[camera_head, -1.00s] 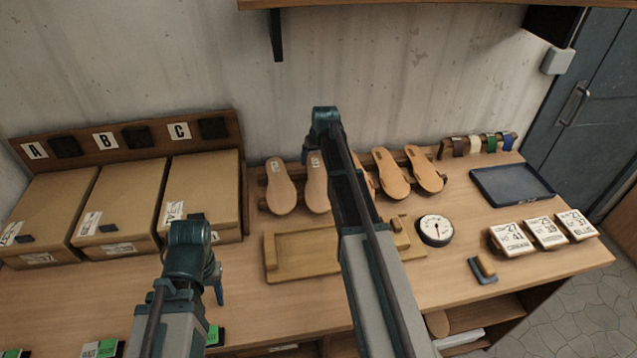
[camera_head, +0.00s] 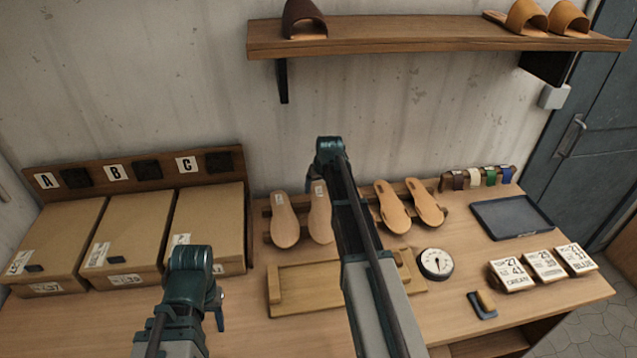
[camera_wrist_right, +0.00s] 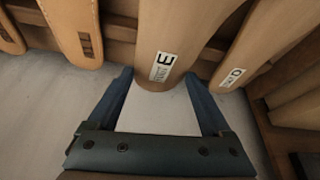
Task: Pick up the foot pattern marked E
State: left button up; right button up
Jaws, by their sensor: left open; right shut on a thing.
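The foot pattern marked E (camera_wrist_right: 178,25) is tan, with a white label near its rounded end, in the right wrist view. My right gripper (camera_wrist_right: 158,78) is shut on that end, one finger along each side. My left gripper (camera_head: 217,312) is open and empty over the front of the bench, left of the wooden jig.
Other foot patterns (camera_head: 285,222) lean on the rack. Three cardboard boxes (camera_head: 210,220) stand at left. A wooden jig (camera_head: 315,290), a round dial (camera_head: 435,263), a dark tray (camera_head: 511,218) and label blocks (camera_head: 510,274) occupy the bench. A shelf (camera_head: 430,42) with sandals hangs above.

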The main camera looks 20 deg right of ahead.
aim_at(322, 219)
pick_arm(q)
jog(key=shift+r+p, duration=0.55)
jog(key=shift+r, duration=0.05)
pick_arm(e)
jog(key=s+a, duration=0.1)
jog(key=s, duration=0.3)
jog(key=s+a+r, duration=0.1)
jog(key=s+a, duration=0.1)
jog(key=s, duration=0.3)
jog(key=s+a, duration=0.1)
jog(key=s, duration=0.3)
jog(key=shift+s+a+r, duration=0.15)
jog(key=shift+a, duration=0.15)
pick_arm(q)
jog(key=shift+s, duration=0.1)
